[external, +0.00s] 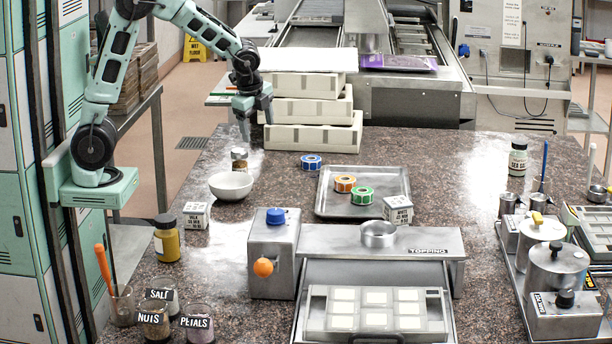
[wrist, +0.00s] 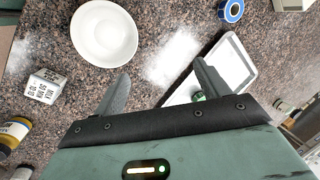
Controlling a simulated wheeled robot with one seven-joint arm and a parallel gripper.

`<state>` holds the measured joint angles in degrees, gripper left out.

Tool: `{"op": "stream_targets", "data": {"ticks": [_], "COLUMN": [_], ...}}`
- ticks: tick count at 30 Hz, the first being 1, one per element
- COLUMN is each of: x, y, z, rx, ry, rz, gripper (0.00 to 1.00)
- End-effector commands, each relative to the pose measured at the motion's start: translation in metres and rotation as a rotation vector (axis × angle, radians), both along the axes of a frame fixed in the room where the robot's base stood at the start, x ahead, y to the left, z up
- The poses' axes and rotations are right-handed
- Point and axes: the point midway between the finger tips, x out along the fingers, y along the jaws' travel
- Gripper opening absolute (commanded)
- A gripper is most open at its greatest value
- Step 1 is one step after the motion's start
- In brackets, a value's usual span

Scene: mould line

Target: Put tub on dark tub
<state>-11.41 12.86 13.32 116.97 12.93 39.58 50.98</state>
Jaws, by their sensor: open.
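My gripper (external: 257,125) hangs open and empty above the back left of the counter, beside the stacked cream boxes. In the wrist view its two fingers (wrist: 160,85) are spread with nothing between them. No thing is clearly marked as the plain tub. Two round grey lidded tubs stand in a metal unit at the right, one with a yellow knob (external: 542,232), one with a black knob (external: 557,270); I cannot tell which is the dark tub.
A white bowl (external: 231,186), printed cube (external: 196,216) and yellow jar (external: 166,240) stand at left. A metal tray (external: 335,200) holds orange and green rolls. Stacked boxes (external: 315,138) and a small brown-lidded jar (external: 239,158) are close to my gripper. Bare counter lies right of the tray.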

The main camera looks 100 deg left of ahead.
Motion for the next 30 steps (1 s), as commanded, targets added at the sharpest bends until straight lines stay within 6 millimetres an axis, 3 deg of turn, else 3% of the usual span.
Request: {"op": "stream_targets", "data": {"ticks": [1,3,6,10,15,30], "x": [-0.042,-0.093,-0.153,-0.202,-0.224,-0.224], "y": [0.007,0.008,-0.002,-0.018,-0.029,-0.029], "z": [-0.003,-0.01,-0.021,-0.033,-0.04,-0.04], "rx": [-0.043,-0.098,-0.164,-0.22,-0.247,-0.247], "ry": [-0.023,-0.053,-0.084,-0.106,-0.115,-0.114], "rz": [0.198,0.475,0.817,1.124,1.284,1.29], "gripper": [0.74,0.74,0.74,0.74,0.74,0.74]}}
